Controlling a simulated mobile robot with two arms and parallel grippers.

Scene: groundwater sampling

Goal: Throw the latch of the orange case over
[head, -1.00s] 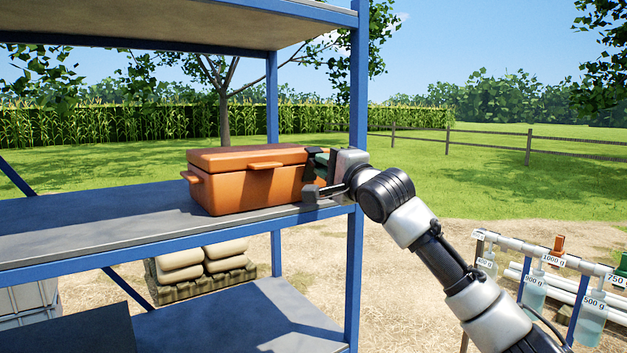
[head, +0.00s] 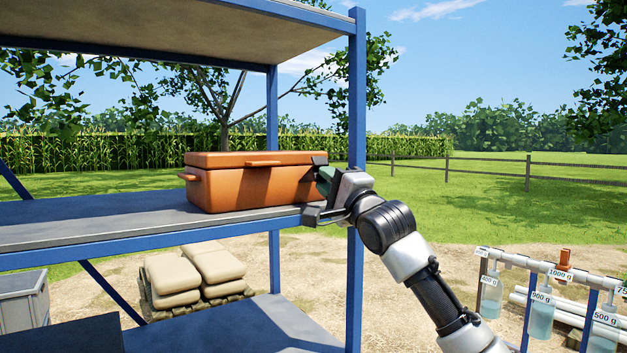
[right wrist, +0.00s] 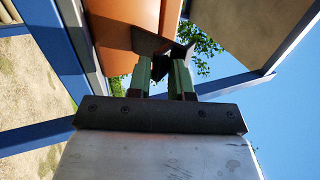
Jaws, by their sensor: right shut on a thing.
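The orange case (head: 245,186) sits with its lid down on the middle shelf, near the right blue post. A tab shows on its front under the lid and another on its left end. My right gripper (head: 318,190) is at the case's right end, one finger above the other. It is shut on a small part there, apparently the latch, which the fingers hide. In the right wrist view the two green-sided fingers (right wrist: 165,58) reach up against the orange case (right wrist: 118,35), their dark tips close to its wall. My left gripper is not in view.
The blue shelf rack's right post (head: 356,110) stands right beside my right wrist. The upper shelf (head: 180,25) overhangs the case. A rail with labelled weights and bottles (head: 540,310) stands at the lower right.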

